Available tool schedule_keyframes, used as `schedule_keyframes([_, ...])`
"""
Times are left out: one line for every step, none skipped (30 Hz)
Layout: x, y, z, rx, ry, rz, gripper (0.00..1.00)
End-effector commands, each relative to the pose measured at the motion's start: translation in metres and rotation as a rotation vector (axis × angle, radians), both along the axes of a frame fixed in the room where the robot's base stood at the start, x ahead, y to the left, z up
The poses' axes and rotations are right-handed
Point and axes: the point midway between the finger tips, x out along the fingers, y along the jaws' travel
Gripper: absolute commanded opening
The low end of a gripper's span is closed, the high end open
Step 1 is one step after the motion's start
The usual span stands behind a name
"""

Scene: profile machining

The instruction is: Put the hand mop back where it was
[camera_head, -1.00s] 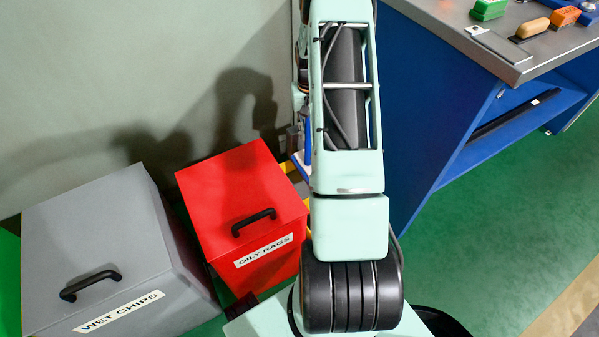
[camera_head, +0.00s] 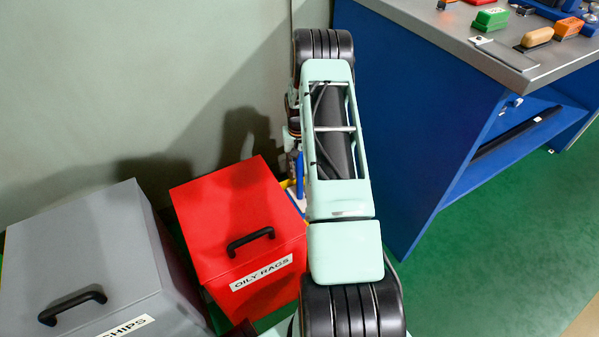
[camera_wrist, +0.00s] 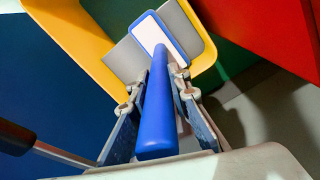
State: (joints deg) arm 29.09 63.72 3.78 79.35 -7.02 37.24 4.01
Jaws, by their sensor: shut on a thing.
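The hand mop has a blue handle (camera_wrist: 156,115) and a flat head (camera_wrist: 150,35), white with a blue rim. My gripper (camera_wrist: 156,92) is shut on the handle, with one finger on each side of it in the wrist view. The mop head lies beyond the fingers, over or against a grey surface with a yellow border (camera_wrist: 205,45); I cannot tell whether they touch. In the head view a strip of the blue handle (camera_head: 300,172) shows between my arm and the red bin. My arm hides the gripper there.
A red OILY RAGS bin (camera_head: 225,205) stands left of my arm, with a grey WET CHIPS bin (camera_head: 85,240) beyond it. A blue workbench (camera_head: 400,110) with tools on top is at right. A black-gripped rod (camera_wrist: 45,145) is at left in the wrist view. Green floor is clear at right.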

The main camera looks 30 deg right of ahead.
Motion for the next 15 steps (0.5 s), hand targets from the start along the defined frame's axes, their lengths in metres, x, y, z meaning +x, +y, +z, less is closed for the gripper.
schedule_keyframes([0.0007,-0.0003,-0.0021,-0.001,-0.002,0.0,0.0])
schedule_keyframes([0.0007,-0.0003,-0.0018,-0.001,-0.002,0.0,0.0])
schedule_keyframes([0.0009,-0.0002,-0.0013,-0.001,-0.003,0.0,0.0])
schedule_keyframes([0.0009,-0.0002,-0.001,0.0,-0.002,0.0,0.0])
schedule_keyframes([0.0008,-0.0002,-0.0009,0.0,-0.002,0.0,0.0])
schedule_keyframes([0.0007,-0.0001,-0.0009,0.0,-0.002,0.0,0.0])
schedule_keyframes([0.0007,-0.0001,-0.0009,0.0,-0.002,0.0,0.0])
schedule_keyframes([0.0006,-0.0001,-0.0011,0.0,-0.002,0.0,0.0])
schedule_keyframes([0.0005,-0.0001,-0.0022,0.0,-0.002,0.0,0.0])
schedule_keyframes([0.0005,0.0001,-0.0034,0.0,-0.002,0.0,0.0])
schedule_keyframes([0.0005,0.0,-0.0048,0.0,-0.002,0.0,0.0])
schedule_keyframes([0.0005,0.0001,-0.0062,0.0,-0.002,0.0,0.0])
schedule_keyframes([0.0003,0.0002,-0.0049,0.0,-0.001,0.0,0.2])
schedule_keyframes([0.0002,0.0003,-0.0046,0.0,-0.001,0.0,0.24])
schedule_keyframes([0.0001,0.0003,-0.0046,0.0,-0.001,0.0,0.28])
